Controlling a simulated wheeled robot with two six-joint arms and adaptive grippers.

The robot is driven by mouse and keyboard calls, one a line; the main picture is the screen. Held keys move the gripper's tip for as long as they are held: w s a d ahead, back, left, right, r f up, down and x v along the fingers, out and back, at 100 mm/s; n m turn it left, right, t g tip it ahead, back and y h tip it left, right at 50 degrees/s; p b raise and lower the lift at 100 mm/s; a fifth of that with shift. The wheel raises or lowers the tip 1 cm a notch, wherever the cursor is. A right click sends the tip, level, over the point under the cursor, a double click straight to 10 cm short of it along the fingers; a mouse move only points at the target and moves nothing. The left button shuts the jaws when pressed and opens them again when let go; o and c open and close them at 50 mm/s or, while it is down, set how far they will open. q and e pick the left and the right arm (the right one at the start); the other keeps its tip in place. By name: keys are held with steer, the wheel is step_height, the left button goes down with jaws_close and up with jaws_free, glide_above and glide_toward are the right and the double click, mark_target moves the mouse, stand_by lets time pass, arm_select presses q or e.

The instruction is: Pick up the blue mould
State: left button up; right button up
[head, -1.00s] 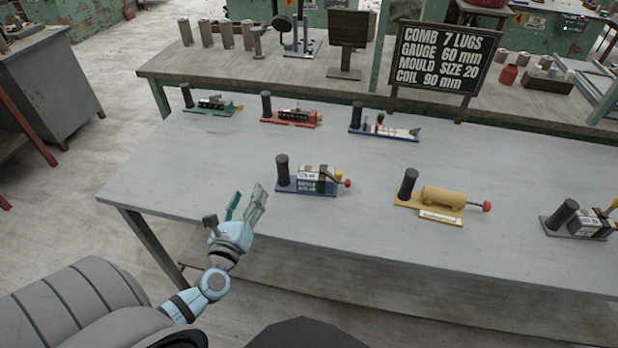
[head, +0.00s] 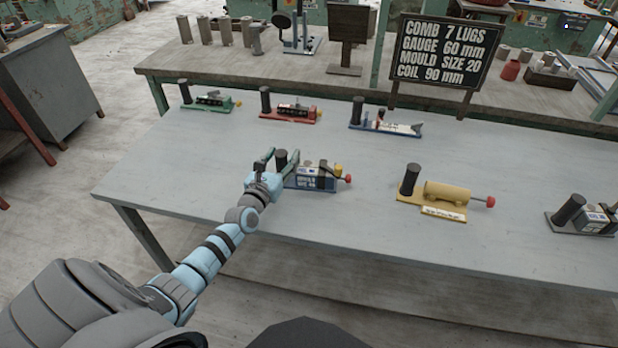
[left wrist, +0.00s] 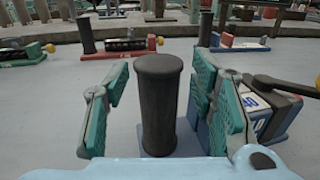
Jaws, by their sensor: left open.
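The blue mould (head: 314,177) stands on the grey table, with a dark upright post at its left end, a labelled block and a red knob at its right. My left gripper (head: 279,158) is open at its left end, around the post. In the left wrist view the post (left wrist: 159,100) stands between the two open fingers of the gripper (left wrist: 165,105), with gaps showing on both sides. The blue mould's block (left wrist: 268,108) shows there behind the right finger. My right gripper is not in view.
A green device (head: 207,98), a red device (head: 290,110) and another blue-based device (head: 386,126) stand farther back. A yellow device (head: 440,192) and a grey one (head: 585,216) stand to the right. A sign (head: 441,52) stands behind. The table's front left is clear.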

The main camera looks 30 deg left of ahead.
arm_select(q)
steer(key=shift+s+r, duration=0.1)
jaws_close()
steer(key=shift+r, duration=0.15)
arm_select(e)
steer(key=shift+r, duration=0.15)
